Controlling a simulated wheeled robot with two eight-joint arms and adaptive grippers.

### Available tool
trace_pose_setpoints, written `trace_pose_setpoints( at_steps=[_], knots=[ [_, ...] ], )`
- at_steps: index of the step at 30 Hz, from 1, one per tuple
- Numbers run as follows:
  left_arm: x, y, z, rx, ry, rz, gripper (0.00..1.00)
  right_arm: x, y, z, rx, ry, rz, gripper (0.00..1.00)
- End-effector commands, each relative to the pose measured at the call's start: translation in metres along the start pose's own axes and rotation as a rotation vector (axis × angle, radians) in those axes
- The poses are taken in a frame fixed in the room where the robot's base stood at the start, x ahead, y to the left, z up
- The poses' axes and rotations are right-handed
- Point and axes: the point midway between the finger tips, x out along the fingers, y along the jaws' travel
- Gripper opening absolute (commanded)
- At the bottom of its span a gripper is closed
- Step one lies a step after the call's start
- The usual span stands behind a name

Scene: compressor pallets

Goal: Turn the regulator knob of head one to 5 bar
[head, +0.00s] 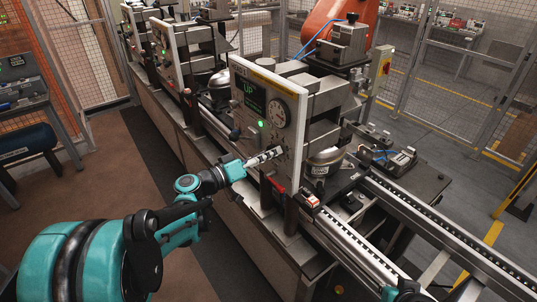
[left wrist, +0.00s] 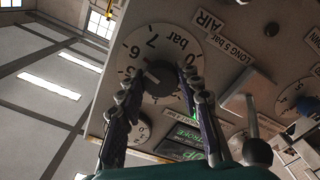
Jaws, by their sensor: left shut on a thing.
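The regulator knob (left wrist: 158,82) is a dark round knob on a pale dial (left wrist: 136,50) marked 5, 6, 7 and bar in the left wrist view. The exact setting its pointer marks is hard to read. My left gripper (left wrist: 160,76) has one finger on each side of the knob and is shut on it. In the head view my left gripper (head: 268,157) reaches the lower front panel (head: 258,130) of the nearest machine head, and it hides the knob there. My right gripper is not in view; a bit of my right arm shows at the bottom right.
Above the knob in the head view, the panel has a round gauge (head: 279,113), a green UP screen (head: 253,95) and a lit green button. A red handle (head: 276,186) is just below the gripper. A rail conveyor (head: 350,243) runs to the lower right.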

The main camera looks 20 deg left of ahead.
Motion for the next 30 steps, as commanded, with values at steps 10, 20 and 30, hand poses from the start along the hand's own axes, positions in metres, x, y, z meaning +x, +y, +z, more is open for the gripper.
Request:
trace_pose_setpoints(
  at_steps=[10, 20, 30],
  knots=[
    [0.0000, 0.0006, -0.0001, -0.328, 0.000, 0.000, 0.06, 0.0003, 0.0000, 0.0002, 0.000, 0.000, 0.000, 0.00],
    [0.0000, 0.0010, -0.0004, -0.584, 0.000, 0.000, 0.06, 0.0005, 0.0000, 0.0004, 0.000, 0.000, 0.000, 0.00],
    [0.0000, 0.0011, -0.0006, -0.722, 0.000, 0.000, 0.06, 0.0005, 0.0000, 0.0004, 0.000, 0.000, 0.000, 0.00]
  ],
)
